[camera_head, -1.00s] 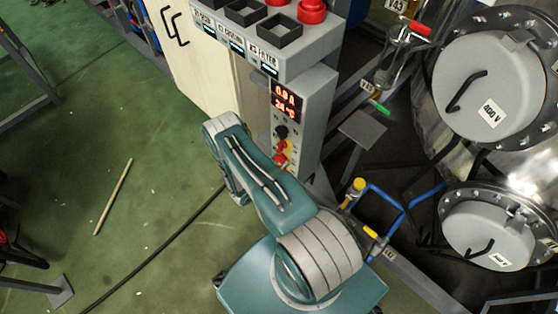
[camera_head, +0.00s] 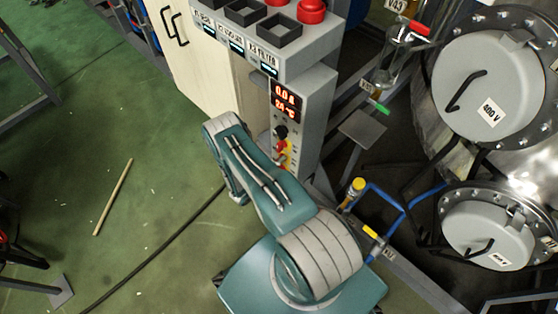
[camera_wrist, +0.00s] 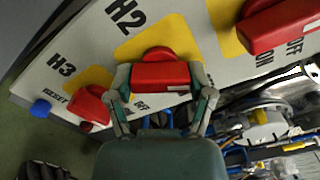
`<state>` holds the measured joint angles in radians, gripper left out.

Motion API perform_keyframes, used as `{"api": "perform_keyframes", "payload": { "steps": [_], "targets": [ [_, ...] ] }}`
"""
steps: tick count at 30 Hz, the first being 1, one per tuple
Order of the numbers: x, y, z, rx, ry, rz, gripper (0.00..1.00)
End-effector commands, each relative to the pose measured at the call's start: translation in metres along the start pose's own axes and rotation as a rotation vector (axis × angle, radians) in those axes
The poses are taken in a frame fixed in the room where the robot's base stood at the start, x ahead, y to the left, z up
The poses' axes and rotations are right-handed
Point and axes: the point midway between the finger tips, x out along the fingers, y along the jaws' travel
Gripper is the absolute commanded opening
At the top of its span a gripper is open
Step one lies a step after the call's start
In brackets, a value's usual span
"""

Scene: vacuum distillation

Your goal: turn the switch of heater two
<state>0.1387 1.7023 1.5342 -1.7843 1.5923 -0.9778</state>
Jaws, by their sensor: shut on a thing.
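The red switch (camera_wrist: 158,72) of heater two sits on a yellow patch beside the label H2 (camera_wrist: 125,12) in the wrist view. My gripper (camera_wrist: 161,82) has one finger on each side of its red grip and is shut on it. The grip's bar lies nearly level across the wrist picture. In the head view, my arm hides the gripper and most of the switches on the grey control panel (camera_head: 318,105).
The H3 switch (camera_wrist: 91,106) with a blue knob (camera_wrist: 40,108) is to the left, and another red switch (camera_wrist: 280,24) to the right. The red display (camera_head: 286,102) tops the panel. Two round vessel lids (camera_head: 480,65) stand at the right.

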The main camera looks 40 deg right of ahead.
Motion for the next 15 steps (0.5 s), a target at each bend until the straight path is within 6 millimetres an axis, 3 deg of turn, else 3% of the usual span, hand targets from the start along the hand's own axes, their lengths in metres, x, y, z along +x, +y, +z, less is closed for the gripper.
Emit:
{"api": "perform_keyframes", "payload": {
  "steps": [15],
  "targets": [
    [0.0001,0.0031,0.0036,-0.393,-0.007,0.010,0.21]
  ]
}}
